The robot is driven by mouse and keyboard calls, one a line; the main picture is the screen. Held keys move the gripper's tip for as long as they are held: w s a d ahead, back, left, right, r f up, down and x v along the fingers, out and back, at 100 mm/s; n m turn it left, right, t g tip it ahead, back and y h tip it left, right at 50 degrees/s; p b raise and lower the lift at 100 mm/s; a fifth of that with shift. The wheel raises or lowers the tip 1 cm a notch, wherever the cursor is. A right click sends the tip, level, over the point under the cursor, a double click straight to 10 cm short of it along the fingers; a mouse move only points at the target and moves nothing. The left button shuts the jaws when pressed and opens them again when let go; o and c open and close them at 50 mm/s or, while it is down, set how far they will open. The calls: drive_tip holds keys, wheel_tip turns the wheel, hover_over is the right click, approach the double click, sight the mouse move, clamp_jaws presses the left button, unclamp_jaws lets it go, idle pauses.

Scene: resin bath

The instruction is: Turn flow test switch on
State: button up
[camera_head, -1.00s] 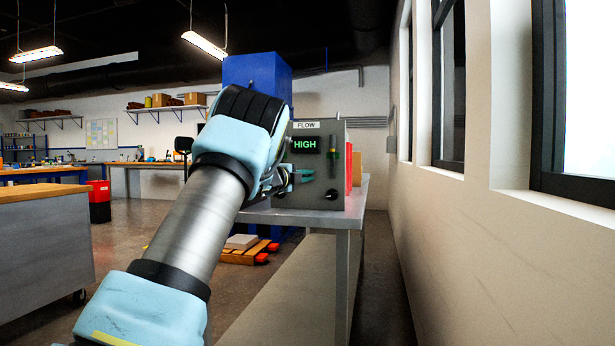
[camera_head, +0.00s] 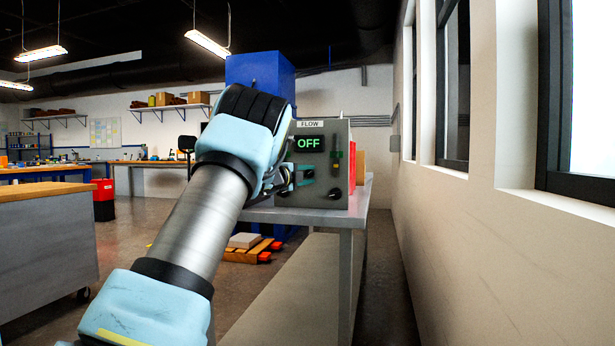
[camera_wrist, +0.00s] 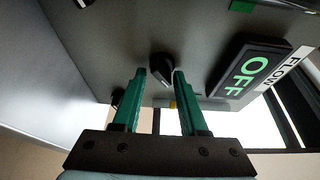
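The grey flow control box (camera_head: 318,196) stands on the bench, with a FLOW label (camera_head: 311,124) and a display (camera_head: 309,143) reading OFF in green. The wrist view shows the same display (camera_wrist: 240,78), rotated. My gripper (camera_wrist: 160,73) has its two green fingers apart, reaching toward the panel. A black knob (camera_wrist: 160,66) shows between and just beyond the fingertips; I cannot tell whether they touch it. Another knob (camera_head: 334,193) sits low on the panel, below a vertical lever or slider (camera_head: 336,158). No control is labelled as the test switch.
The box stands near the end of a grey metal bench (camera_head: 346,226), with a blue cabinet (camera_head: 262,72) behind my arm. A wall with windows (camera_head: 470,220) runs close on the right. A low pallet (camera_head: 250,251) lies on the floor beyond. Open floor is to the left.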

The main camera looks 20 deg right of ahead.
drive_tip(key=v, duration=1)
drive_tip(key=shift+s+a, duration=0.25)
drive_tip(key=shift+a, duration=0.05)
